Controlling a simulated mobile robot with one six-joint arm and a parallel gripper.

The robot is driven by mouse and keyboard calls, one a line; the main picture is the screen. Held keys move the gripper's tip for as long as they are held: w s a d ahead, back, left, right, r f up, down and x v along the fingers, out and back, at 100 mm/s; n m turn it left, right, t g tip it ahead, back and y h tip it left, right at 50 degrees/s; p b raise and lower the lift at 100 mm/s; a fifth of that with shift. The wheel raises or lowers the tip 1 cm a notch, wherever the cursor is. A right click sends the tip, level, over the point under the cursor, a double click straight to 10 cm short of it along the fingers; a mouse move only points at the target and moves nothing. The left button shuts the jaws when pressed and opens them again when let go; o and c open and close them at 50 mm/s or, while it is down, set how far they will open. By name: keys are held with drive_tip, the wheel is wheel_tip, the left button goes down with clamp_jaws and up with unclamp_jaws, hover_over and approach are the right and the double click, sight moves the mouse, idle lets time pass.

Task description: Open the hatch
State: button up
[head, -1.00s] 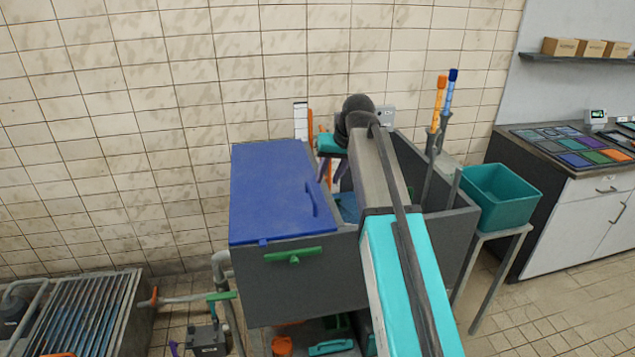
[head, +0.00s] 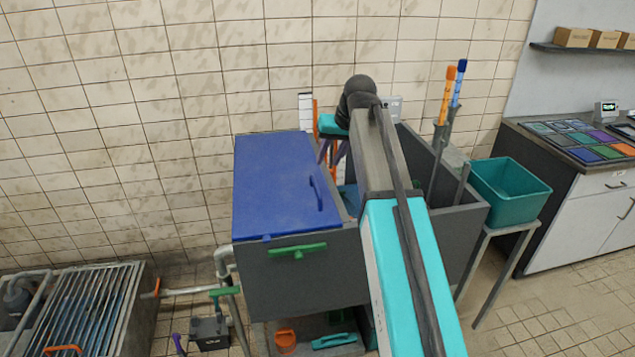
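The hatch (head: 275,185) is a flat blue lid lying shut over the left part of a grey box (head: 310,272). A blue bar handle (head: 317,193) stands on its right side. My arm reaches forward over the right part of the box, just right of the lid. My gripper (head: 333,152) shows only in part, with thin purple fingers behind the arm's end, beyond the lid's right edge near the back. It appears apart from the handle. The arm hides most of it, so its opening cannot be seen.
A green handle (head: 297,251) sticks out of the box front. Orange and blue-topped tools (head: 447,96) stand at the right. A teal bin (head: 510,192) is on a stand (head: 497,275) further right. A metal grate (head: 85,310) is at lower left. A tiled wall is close behind.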

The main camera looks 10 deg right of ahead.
sight(316, 185)
drive_tip(key=shift+p+x, duration=1.45)
drive_tip(key=shift+x, duration=5.15)
drive_tip(key=shift+d, duration=0.15)
clamp_jaws()
drive_tip(key=shift+a, duration=0.3)
drive_tip(key=shift+d, duration=0.2)
drive_tip(key=shift+w+r, duration=0.15)
drive_tip(key=shift+r, duration=0.05)
